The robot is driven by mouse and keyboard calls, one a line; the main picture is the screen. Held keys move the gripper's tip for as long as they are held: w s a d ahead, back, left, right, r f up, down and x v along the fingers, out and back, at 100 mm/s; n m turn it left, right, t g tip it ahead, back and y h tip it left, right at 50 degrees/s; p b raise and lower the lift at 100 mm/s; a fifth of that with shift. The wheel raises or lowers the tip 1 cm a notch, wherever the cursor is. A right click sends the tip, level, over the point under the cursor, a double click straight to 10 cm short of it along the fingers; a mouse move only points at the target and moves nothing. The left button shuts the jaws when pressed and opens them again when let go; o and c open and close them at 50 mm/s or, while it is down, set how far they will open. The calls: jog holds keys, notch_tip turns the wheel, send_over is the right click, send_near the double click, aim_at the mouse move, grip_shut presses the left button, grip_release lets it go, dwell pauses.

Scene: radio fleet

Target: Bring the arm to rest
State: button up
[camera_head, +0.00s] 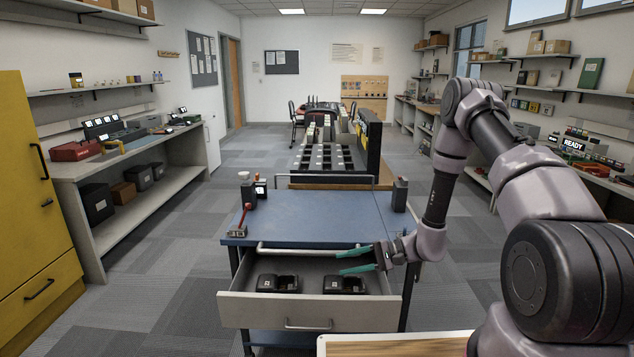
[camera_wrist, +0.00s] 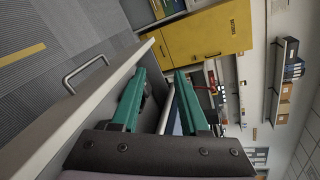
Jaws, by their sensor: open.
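My gripper (camera_head: 357,261) has two green fingers spread apart with nothing between them. In the head view it is over the right part of an open drawer (camera_head: 270,312), near the front edge of the blue-topped table (camera_head: 315,225). My arm reaches in from the right. In the wrist view the green fingers (camera_wrist: 155,95) point past the drawer front, whose handle (camera_wrist: 85,73) shows at the left. Two black cradle-like units (camera_head: 279,283) (camera_head: 346,284) sit in the drawer below and beside the gripper.
A red-handled lever (camera_head: 243,217) and black posts (camera_head: 400,195) stand on the tabletop. A rack with several slots (camera_head: 328,160) stands behind it. A yellow cabinet (camera_head: 30,190) and a grey bench (camera_head: 125,165) line the left. A wooden-topped surface (camera_head: 395,345) is close in front. The left floor is clear.

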jog(key=s+d+r+n+g+h, duration=0.1)
jog(key=s+d+r+n+h, duration=0.15)
jog(key=r, duration=1.05)
jog(key=s+d+r+n+h, duration=0.1)
jog(key=s+d+r+h, duration=0.25)
jog(key=r, duration=0.95)
jog(key=s+d+r+m+t+h, duration=0.1)
jog(key=s+d+r+t+h, duration=0.2)
jog(key=s+r, duration=0.4)
jog(key=s+d+r+m+t+h, duration=0.1)
jog(key=s+d+r+t+h, duration=0.3)
jog(key=s+d+r, duration=0.3)
notch_tip(320, 180, up, 4)
jog(key=shift+s+r+t, duration=0.1)
jog(key=shift+s+t, duration=0.05)
jog(key=shift+t, duration=0.35)
